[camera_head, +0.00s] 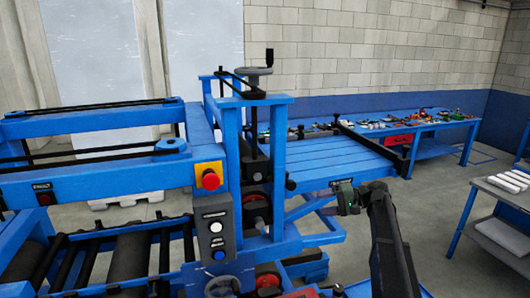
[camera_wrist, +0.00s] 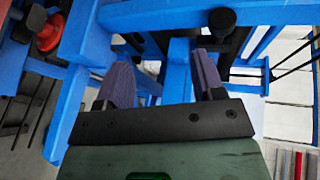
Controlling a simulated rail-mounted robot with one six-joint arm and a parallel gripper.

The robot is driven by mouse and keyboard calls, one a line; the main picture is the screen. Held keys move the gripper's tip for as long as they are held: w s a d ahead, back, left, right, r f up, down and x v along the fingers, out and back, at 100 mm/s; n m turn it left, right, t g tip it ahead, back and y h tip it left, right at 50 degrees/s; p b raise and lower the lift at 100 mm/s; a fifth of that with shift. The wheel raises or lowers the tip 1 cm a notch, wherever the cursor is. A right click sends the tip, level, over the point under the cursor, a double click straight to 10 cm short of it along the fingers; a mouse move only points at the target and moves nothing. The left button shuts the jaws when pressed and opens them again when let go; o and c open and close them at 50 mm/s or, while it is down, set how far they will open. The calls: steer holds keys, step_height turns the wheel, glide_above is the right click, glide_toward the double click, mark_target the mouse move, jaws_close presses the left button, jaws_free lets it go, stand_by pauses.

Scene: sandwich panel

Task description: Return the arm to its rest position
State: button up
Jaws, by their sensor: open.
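My black arm (camera_head: 390,240) rises at the lower right of the head view, bent toward the blue machine. My gripper (camera_head: 337,187) is at its end, in front of the machine's right side and below the slatted blue table. In the wrist view my gripper (camera_wrist: 163,80) shows two purple-grey fingers set well apart. Nothing is between them but the blue machine frame (camera_wrist: 178,72) in the background. I cannot tell from these views how near the fingers are to the frame.
The blue machine (camera_head: 215,140) with rollers, a red stop button (camera_head: 210,180) and a handwheel (camera_head: 254,70) fills the left. A slatted blue table (camera_head: 335,160) extends behind my gripper. A workbench (camera_head: 440,122) with many small items is at the back, and another table (camera_head: 485,188) with white items is at right.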

steer(key=s+a+f+n+g+h+b, duration=0.1)
steer(key=s+a+f+h+b, duration=0.2)
steer(key=s+f, duration=0.5)
steer(key=s+a+f+n+g+h+b, duration=0.1)
steer(key=s+a+f+h+b, duration=0.2)
steer(key=s, duration=0.9)
steer(key=s+a+f+g+h+b, duration=0.1)
steer(key=s+a+f+h+b, duration=0.3)
steer(key=s+f+h, duration=0.4)
step_height(320, 180, down, 5)
steer(key=shift+s+r+n+b, duration=0.1)
steer(key=shift+s+n+b, duration=0.45)
steer(key=shift+s, duration=0.65)
